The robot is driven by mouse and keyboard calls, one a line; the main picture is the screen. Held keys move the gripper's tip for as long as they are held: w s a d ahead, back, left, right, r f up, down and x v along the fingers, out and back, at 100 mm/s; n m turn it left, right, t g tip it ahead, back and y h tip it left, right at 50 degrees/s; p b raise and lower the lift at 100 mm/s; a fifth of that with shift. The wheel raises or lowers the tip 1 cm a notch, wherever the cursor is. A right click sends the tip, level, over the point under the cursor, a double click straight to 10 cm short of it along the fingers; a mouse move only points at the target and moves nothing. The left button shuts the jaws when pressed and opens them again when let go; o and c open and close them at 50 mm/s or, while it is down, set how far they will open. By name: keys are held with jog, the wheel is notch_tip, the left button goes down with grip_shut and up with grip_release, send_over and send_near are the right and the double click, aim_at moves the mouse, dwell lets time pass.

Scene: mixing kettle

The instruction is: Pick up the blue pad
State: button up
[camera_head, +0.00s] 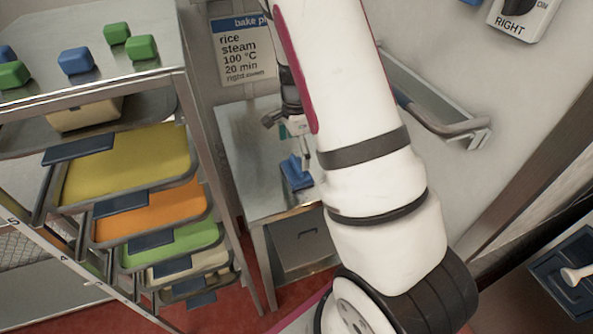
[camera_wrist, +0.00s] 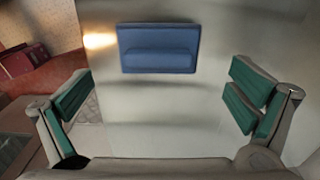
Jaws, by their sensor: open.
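The blue pad (camera_head: 297,172) lies on a small steel table (camera_head: 245,150) between the tray rack and the wall. In the wrist view the blue pad (camera_wrist: 158,48) is a rectangle with a raised ridge along it, lying on the bare steel top. My gripper (camera_head: 290,125) is over the table near the pad, partly hidden behind my arm in the head view. In the wrist view my gripper (camera_wrist: 160,105) is open and empty, with its green-lined fingers wide apart. The pad lies ahead of the fingers, between their lines and not touching them.
A rack at the left holds several trays, including a yellow one (camera_head: 130,165) and an orange one (camera_head: 155,212). Blue and green blocks (camera_head: 76,61) sit on its top shelf. A sign (camera_head: 243,48) and a metal handle (camera_head: 440,125) are on the wall.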

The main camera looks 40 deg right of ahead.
aim_at(296, 162)
jog(key=f, duration=0.3)
jog(key=f+p, duration=0.1)
jog(key=f, duration=0.1)
jog(key=shift+s+d, duration=0.1)
jog(key=shift+s, duration=0.15)
jog(key=shift+w+f, duration=0.1)
jog(key=shift+f, duration=0.5)
jog(key=c, duration=1.2)
jog(key=shift+r, duration=0.15)
jog(key=shift+w+r, duration=0.1)
jog(key=shift+r, duration=0.45)
notch_tip(296, 162, up, 2)
jog(key=shift+b, duration=0.35)
jog(key=s+a, duration=0.2)
jog(key=s, duration=0.2)
jog(key=s+a+r, duration=0.1)
jog(key=s+a, duration=0.1)
jog(key=s, duration=0.3)
jog(key=s+a, duration=0.3)
jog(key=s, duration=0.2)
jog(key=shift+s+a+r+b, duration=0.1)
jog(key=shift+s+r+b, duration=0.15)
jog(key=shift+r+b, duration=0.15)
